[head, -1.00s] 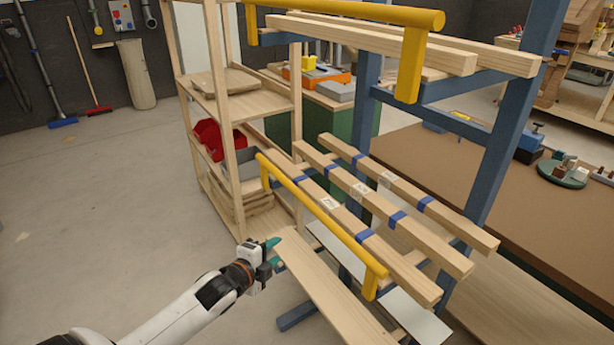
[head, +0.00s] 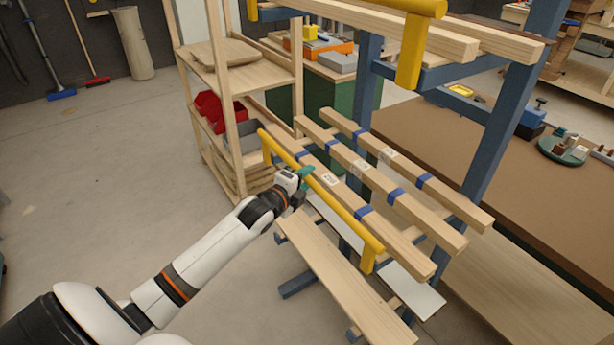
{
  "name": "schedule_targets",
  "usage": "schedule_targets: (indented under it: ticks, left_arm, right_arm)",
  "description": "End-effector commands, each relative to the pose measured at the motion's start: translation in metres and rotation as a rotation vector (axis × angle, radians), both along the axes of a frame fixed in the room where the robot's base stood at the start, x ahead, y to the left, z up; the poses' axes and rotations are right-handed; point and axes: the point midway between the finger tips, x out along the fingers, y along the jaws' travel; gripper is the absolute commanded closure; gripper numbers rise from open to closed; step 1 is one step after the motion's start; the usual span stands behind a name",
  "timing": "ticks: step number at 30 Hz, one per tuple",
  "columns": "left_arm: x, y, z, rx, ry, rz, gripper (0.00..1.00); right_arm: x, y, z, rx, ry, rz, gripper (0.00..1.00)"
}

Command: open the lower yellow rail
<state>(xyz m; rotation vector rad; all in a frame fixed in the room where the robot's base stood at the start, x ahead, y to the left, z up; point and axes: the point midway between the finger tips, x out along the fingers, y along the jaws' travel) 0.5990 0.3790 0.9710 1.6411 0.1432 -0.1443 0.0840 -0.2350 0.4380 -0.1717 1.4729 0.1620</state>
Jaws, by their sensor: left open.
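The lower yellow rail (head: 341,208) runs slantwise along the front of the blue rack, in front of several wooden bars with blue bands. Its bent yellow ends drop down at the far left and at the near right. My left gripper (head: 304,182) is open, with its teal fingertips right at the rail, left of its middle. I cannot tell whether the fingers are around the rail or only beside it. The upper yellow rail (head: 395,8) crosses the top of the view. My right gripper is not in view.
A pale plank (head: 335,275) lies low in front of the rack, under the rail. A wooden shelf (head: 231,105) with red bins (head: 218,113) stands at the left. A brown-topped bench (head: 475,165) is at the right. The grey floor at left is clear.

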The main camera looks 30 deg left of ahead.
Motion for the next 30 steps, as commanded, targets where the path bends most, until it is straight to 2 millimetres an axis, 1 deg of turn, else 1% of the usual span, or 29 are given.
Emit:
schedule_targets:
  ticks: [1, 4, 13, 18, 21, 30]
  left_arm:
    - [0.0045, -0.0002, -0.0001, -0.001, 0.0, 0.0, 0.59]
    - [0.0092, 0.0001, -0.0012, 0.0, 0.0, 0.0, 0.59]
    - [0.0107, 0.0, -0.0021, 0.001, 0.001, 0.0, 0.59]
    - [0.0106, 0.0, -0.002, 0.0, 0.001, 0.0, 0.86]
    - [0.0105, 0.0, -0.0021, 0.001, 0.001, 0.0, 1.0]
    - [0.0105, 0.0, -0.0038, -0.004, -0.008, 0.001, 1.0]
  right_arm:
    - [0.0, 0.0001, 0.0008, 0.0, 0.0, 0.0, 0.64]
    - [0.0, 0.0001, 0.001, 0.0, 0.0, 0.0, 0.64]
    - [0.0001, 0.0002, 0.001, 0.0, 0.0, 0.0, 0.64]
    - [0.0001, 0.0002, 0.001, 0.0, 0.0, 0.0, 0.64]
    - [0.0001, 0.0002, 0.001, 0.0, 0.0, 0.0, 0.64]
    - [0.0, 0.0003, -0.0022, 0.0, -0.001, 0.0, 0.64]
